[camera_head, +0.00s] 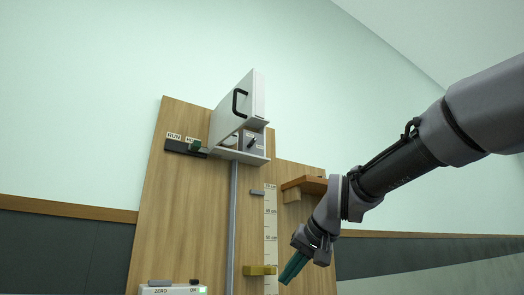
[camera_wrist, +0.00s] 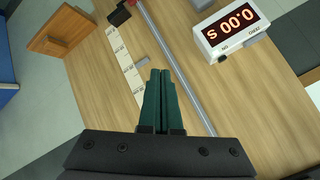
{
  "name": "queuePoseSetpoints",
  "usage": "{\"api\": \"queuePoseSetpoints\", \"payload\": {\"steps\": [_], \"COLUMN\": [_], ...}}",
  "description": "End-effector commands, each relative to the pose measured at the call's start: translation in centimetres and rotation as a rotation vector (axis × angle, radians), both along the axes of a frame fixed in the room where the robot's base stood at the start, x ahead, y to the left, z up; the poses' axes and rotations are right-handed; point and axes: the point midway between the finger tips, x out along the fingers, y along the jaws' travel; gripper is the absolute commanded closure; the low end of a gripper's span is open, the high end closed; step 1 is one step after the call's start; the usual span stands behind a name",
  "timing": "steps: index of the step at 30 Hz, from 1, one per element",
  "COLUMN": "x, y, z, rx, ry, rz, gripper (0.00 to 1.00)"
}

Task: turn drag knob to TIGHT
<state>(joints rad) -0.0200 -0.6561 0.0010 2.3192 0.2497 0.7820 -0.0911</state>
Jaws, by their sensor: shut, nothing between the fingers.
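No knob with a readable TIGHT mark shows in either view. A small grey box with a dark round part (camera_head: 252,141) sits under the white flap near the top of the wooden board (camera_head: 190,225); I cannot tell whether this is the drag knob. A dark slide strip with a green knob (camera_head: 194,146) and a RUN label is to its left. My gripper (camera_head: 292,270) is low and to the right, in front of the board, well apart from both. In the wrist view its green fingers (camera_wrist: 160,73) are together, with nothing between them, above the board.
A white flap with a black handle (camera_head: 240,101) stands at the top. A metal rail (camera_head: 233,215) and centimetre scale (camera_head: 270,222) run down the board. A brass block (camera_head: 260,270) is by the scale. A wooden shelf (camera_head: 304,185) juts out right. A timer (camera_wrist: 232,28) reads 0.00 s.

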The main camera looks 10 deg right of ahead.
Motion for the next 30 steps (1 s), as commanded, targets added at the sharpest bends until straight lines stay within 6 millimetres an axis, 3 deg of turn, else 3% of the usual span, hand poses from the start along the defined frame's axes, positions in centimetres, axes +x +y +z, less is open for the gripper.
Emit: {"api": "queuePoseSetpoints", "payload": {"steps": [3, 6, 11, 14, 17, 20, 22, 24, 27, 30], "x": [-1.1, -1.1, 1.1, 3.3, 5.9, 9.2, 11.9, 14.8, 17.4, 18.7], "y": [-0.4, -0.2, 1.0, 1.8, 2.3, 2.5, 2.1, 1.0, -1.4, -3.8], "z": [-1.9, -2.0, 1.2, 4.2, 7.9, 13.0, 17.6, 22.7, 29.4, 34.0], "rx": [0.057, 0.146, 0.350, 0.482, 0.632, 0.812, 0.967, 1.137, 1.343, 1.479], "ry": [0.117, 0.202, 0.279, 0.299, 0.307, 0.301, 0.288, 0.268, 0.224, 0.185], "rz": [-0.044, -0.082, -0.121, -0.127, -0.121, -0.095, -0.058, 0.002, 0.109, 0.205], "gripper": [1.00, 1.00, 1.00, 1.00, 1.00, 1.00, 1.00, 1.00, 1.00, 1.00]}}
